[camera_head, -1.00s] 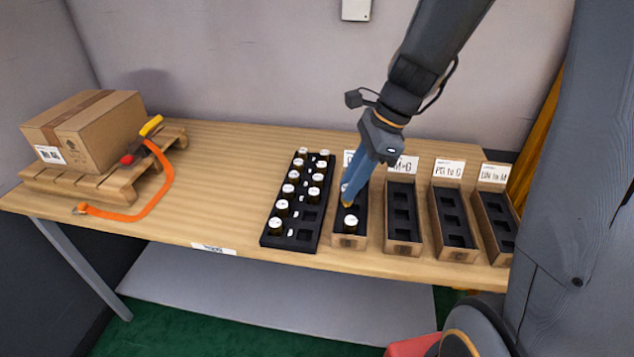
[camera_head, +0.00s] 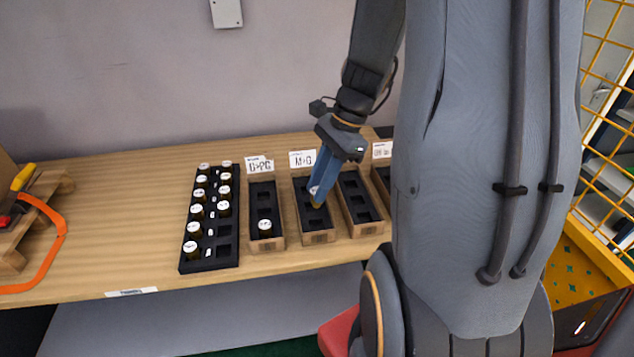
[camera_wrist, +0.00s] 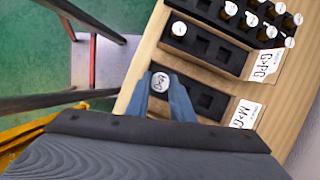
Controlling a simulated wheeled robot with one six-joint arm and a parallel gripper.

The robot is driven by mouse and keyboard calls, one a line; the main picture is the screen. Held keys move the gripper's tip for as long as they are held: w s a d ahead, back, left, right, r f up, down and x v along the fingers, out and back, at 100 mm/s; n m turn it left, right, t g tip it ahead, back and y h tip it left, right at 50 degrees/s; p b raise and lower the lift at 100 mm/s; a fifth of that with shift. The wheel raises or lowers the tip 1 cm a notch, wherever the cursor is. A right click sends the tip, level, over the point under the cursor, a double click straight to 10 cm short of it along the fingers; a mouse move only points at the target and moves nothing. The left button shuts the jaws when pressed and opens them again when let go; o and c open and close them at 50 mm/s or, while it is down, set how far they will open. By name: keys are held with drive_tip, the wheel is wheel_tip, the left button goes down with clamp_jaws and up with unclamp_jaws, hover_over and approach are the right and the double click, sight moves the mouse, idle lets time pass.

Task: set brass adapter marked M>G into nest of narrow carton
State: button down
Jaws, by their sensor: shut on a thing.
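My gripper (camera_head: 316,202) is shut on a brass adapter (camera_head: 314,190) with a white marked cap. In the wrist view the cap (camera_wrist: 160,82) shows between my two blue fingers (camera_wrist: 160,90); its mark looks like M>G but is small. The narrow carton (camera_head: 319,239) labelled M>G lies directly under my gripper; it also shows in the wrist view (camera_wrist: 225,103). The adapter is low over the carton's front part, upright or nearly so. I cannot tell whether its base is inside a nest. The carton's other visible nests look empty.
The carton labelled G>PG (camera_head: 268,245) stands to the left with one white-capped adapter (camera_head: 264,225) in its front nest. A black rack (camera_head: 208,262) with several adapters is farther left. Another narrow carton (camera_head: 369,230) stands close on the right.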

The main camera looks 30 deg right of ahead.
sight(319, 205)
drive_tip(key=shift+f+b, duration=2.55)
drive_tip(key=shift+f, duration=0.3)
drive_tip(key=shift+p, duration=0.7)
drive_tip(key=shift+f, duration=0.5)
drive_tip(key=shift+f, duration=0.85)
idle(0.5)
drive_tip(key=c, duration=1.5)
unclamp_jaws()
drive_tip(key=shift+o, duration=0.2)
